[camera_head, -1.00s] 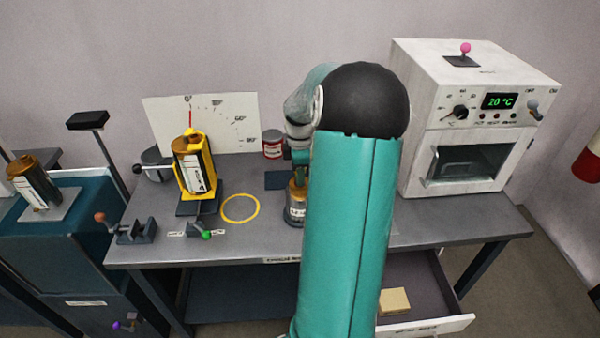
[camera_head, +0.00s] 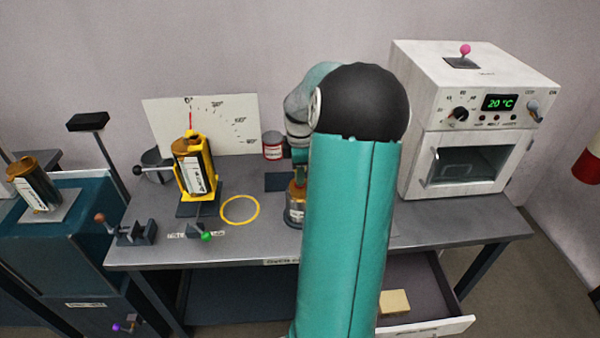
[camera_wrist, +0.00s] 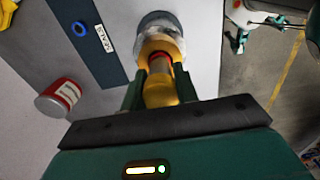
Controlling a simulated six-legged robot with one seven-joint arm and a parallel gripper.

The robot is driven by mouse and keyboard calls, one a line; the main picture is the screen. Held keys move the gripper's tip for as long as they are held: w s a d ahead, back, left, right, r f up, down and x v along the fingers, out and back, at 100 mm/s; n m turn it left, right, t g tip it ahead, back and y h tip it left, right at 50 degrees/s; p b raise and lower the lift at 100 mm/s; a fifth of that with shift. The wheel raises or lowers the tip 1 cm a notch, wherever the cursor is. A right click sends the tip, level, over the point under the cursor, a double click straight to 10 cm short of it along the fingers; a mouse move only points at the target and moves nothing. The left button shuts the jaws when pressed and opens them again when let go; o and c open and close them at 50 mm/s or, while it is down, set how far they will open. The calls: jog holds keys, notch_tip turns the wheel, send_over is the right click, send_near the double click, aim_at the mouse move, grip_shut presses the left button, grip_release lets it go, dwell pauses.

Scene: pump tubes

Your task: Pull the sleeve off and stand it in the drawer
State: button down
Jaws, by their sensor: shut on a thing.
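My gripper (camera_wrist: 160,88) is shut on an amber-yellow piece (camera_wrist: 160,95) with a red band, between its two green fingers. Just beyond the piece is a grey-white round part (camera_wrist: 158,20); I cannot tell which part is the sleeve. In the head view, an amber cylinder on a metallic base (camera_head: 293,216) stands on the bench below my gripper, partly hidden by my arm. The open drawer (camera_head: 425,280) is at the lower right under the bench, partly behind my arm.
A tan block (camera_head: 395,302) lies in the drawer. A yellow holder (camera_head: 210,180) with a labelled amber tube, a yellow ring mark (camera_head: 240,209) and a red-and-white can (camera_head: 272,145) are to the left. A white oven (camera_head: 470,120) stands right. A dark "SEALS" strip (camera_wrist: 85,35) is near my gripper.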

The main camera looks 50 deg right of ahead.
jog(key=shift+r, duration=0.15)
jog(key=shift+r, duration=2.2)
